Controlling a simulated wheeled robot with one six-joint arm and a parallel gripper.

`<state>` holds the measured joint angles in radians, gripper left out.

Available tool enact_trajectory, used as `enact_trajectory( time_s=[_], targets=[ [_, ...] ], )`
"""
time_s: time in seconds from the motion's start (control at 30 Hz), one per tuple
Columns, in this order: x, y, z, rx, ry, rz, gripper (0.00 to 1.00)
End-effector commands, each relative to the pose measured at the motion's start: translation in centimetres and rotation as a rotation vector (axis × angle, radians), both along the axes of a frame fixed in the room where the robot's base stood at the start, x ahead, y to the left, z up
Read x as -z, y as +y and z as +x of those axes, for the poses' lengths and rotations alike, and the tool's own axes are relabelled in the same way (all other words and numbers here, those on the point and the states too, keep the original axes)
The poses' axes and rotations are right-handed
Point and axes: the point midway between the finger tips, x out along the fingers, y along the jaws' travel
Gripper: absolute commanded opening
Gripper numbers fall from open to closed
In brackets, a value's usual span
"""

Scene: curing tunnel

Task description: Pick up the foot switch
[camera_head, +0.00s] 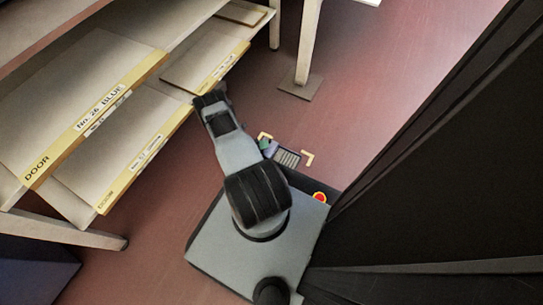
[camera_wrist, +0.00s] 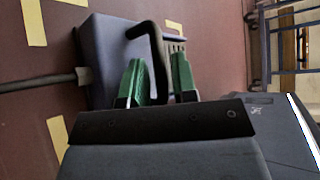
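The foot switch (camera_wrist: 108,60) is a blue-grey box with a ribbed pedal, a bent black bar over it and a cable leaving its left side in the wrist view. It lies on the floor; in the head view its ribbed part (camera_head: 288,157) shows just beyond my base, partly hidden by my arm. My gripper (camera_wrist: 159,62) has green fingers, which stand apart on either side of the black bar. A gap seems to show between the bar and the fingers. In the head view only a bit of green of my gripper (camera_head: 266,146) shows.
Yellow marks (camera_head: 308,158) lie on the red floor around the switch. A rack with labelled sloping shelves (camera_head: 120,100) stands at left. A post with a flat foot (camera_head: 300,86) stands beyond the switch. A large dark panel (camera_head: 450,150) fills the right side. Open floor lies at upper right.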

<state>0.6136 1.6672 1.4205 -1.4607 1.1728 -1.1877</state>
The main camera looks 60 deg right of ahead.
Motion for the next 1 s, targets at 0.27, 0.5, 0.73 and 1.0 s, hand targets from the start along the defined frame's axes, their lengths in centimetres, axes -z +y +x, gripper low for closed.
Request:
enact_trajectory(
  time_s=[0.27, 0.5, 0.73, 1.0],
  targets=[
    [0.75, -1.27, -1.05, -0.001, -0.001, 0.0, 0.26],
    [0.7, -1.26, -1.03, -0.002, 0.0, 0.001, 0.22],
    [0.69, -1.25, -1.01, -0.001, -0.001, 0.0, 0.0],
    [0.7, -1.24, -1.0, -0.001, -0.001, 0.0, 0.0]
  ],
)
